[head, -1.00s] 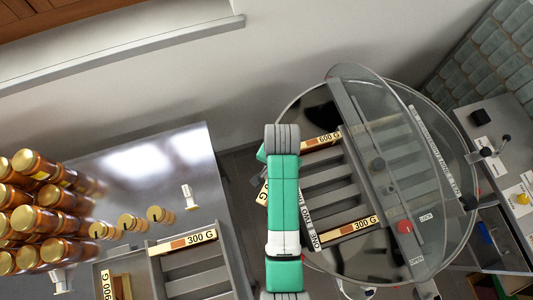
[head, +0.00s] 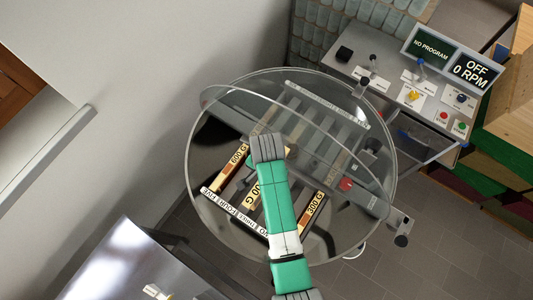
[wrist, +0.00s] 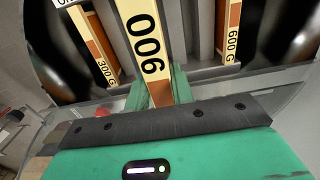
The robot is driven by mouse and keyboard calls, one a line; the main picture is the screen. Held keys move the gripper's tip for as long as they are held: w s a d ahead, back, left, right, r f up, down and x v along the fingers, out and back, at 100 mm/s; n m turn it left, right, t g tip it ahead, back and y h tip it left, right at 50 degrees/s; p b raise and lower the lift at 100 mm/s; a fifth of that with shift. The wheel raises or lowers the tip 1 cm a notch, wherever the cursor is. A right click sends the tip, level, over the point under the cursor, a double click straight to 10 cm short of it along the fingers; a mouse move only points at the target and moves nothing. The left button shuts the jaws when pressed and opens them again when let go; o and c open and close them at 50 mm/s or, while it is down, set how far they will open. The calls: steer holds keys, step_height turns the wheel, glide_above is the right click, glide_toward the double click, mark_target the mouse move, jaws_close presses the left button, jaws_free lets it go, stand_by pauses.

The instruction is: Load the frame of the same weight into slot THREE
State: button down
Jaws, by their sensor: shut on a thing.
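My gripper (wrist: 158,92) is shut on a wooden frame whose end bar (wrist: 143,40) fills the middle of the wrist view. Its label reads as 600 or 900, with part of it hidden. In the head view this frame (head: 253,194) lies partly behind my arm, between a 600 G frame (head: 233,160) and a 300 G frame (head: 313,209) in the round extractor. Those two also show in the wrist view, 300 G (wrist: 104,68) at left, 600 G (wrist: 232,42) at right. The slot label strip (head: 236,212) runs along the near side. Whether the held frame is seated cannot be told.
A clear lid (head: 215,92) stands raised over the drum. A control panel (head: 440,60) at the upper right shows NO PROGRAM and OFF 0 RPM. A metal table (head: 125,262) is at the lower left, and wooden crates (head: 510,75) are at the right edge.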

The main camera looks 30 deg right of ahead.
steer(key=shift+r, duration=0.15)
step_height(320, 180, down, 20)
steer(key=b, duration=1.2)
steer(key=shift+r+b, duration=0.25)
steer(key=shift+b, duration=0.15)
stand_by(0.8)
steer(key=shift+f, duration=0.2)
stand_by(0.9)
steer(key=c, duration=1.1)
jaws_free()
step_height(320, 180, up, 8)
steer(key=shift+f+p, duration=0.1)
steer(key=shift+p, duration=0.3)
